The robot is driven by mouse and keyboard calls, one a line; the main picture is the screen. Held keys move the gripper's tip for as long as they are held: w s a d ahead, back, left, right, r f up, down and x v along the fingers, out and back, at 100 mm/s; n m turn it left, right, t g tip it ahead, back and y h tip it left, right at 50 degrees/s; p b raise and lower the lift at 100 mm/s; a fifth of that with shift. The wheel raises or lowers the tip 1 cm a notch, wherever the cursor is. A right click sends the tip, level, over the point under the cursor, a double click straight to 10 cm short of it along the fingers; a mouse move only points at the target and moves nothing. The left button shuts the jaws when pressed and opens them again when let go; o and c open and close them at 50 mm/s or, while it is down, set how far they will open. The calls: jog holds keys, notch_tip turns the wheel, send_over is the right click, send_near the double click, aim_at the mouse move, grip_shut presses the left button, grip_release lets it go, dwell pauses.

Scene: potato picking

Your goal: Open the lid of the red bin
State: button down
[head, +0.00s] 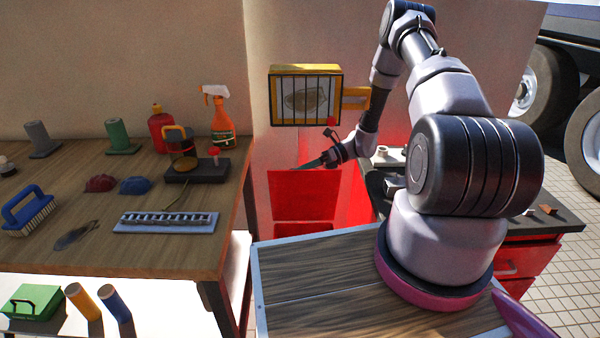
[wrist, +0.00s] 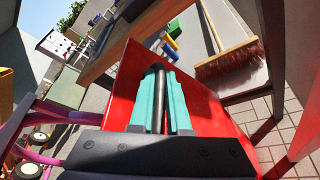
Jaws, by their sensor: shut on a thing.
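The red bin (head: 305,232) stands beyond the wooden platform, between the workbench and the dark-topped counter. A bright red panel (head: 300,192) rises at it, just below my gripper (head: 312,163); I cannot tell for sure whether this panel is the lid. In the wrist view, the teal fingers of my gripper (wrist: 160,105) are closed around a slim black bar (wrist: 158,98). A red panel (wrist: 215,105) spreads on both sides of and behind the fingers. The join between bar and panel is hidden.
The workbench (head: 60,255) on the left holds brushes, bottles and tools. A yellow caged box (head: 305,95) hangs on the wall above the bin. The dark-topped counter (head: 555,222) is on the right. A broom (wrist: 230,62) shows in the wrist view.

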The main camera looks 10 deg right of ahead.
jog(key=shift+m+g, duration=0.3)
jog(key=shift+m, duration=0.5)
jog(key=shift+w+d+f, duration=0.1)
jog(key=shift+w+d, duration=0.15)
jog(key=shift+w, duration=0.85)
jog(key=shift+w+d, duration=0.25)
jog(key=shift+w, duration=0.8)
jog(key=c, duration=0.9)
grip_release()
jog(key=shift+w, duration=0.1)
notch_tip(320, 180, up, 10)
